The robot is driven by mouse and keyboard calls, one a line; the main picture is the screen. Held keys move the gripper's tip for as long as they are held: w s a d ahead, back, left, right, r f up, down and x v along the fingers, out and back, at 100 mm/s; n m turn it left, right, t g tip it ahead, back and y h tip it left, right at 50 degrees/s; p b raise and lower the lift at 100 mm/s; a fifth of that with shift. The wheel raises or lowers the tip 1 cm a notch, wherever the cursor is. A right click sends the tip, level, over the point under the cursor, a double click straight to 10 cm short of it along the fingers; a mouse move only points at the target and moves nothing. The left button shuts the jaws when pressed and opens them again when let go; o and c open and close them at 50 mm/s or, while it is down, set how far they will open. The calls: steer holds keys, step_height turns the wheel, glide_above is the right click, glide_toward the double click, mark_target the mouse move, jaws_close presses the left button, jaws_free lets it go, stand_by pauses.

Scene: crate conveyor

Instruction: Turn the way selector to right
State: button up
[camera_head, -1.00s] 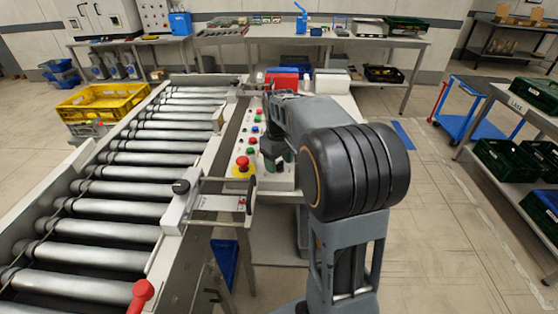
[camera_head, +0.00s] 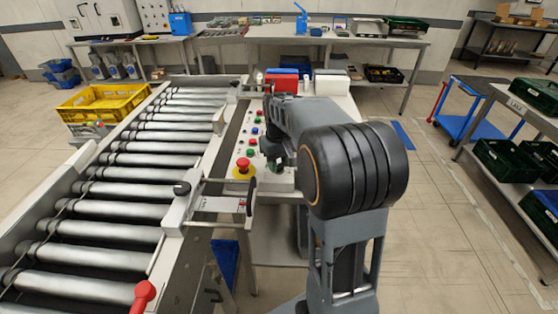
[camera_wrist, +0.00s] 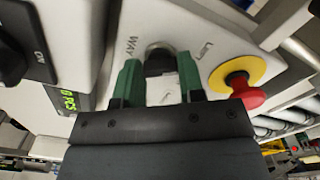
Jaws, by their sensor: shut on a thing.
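The way selector (camera_wrist: 160,61) is a dark knob on the light control panel (camera_wrist: 120,18), beside the printed word "WAY" in the wrist view. My gripper (camera_wrist: 160,79) has its green fingers on either side of the knob and is shut on it. The far part of the knob shows between the fingers; which way it points is hard to tell. In the head view my gripper (camera_head: 274,158) is low over the panel, and the knob is hidden by it.
A red emergency button (camera_wrist: 246,92) on a yellow disc sits close to the right of my gripper; it also shows in the head view (camera_head: 243,164). A black switch (camera_wrist: 22,45) and a green display (camera_wrist: 68,100) are to the left. The roller conveyor (camera_head: 140,175) runs alongside.

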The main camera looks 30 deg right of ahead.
mark_target(279, 164)
steer(key=m+p, duration=0.1)
steer(key=m, duration=0.3)
steer(key=shift+r+m, duration=0.1)
steer(key=shift+m, duration=0.2)
steer(key=m+p, duration=0.1)
steer(key=m, duration=0.2)
steer(key=shift+m, duration=0.4)
steer(key=m+p, duration=0.1)
steer(key=m, duration=0.2)
steer(key=shift+m, duration=2)
steer(key=o, duration=0.9)
steer(key=shift+o, duration=0.2)
step_height(279, 164, up, 14)
steer(key=p, duration=0.1)
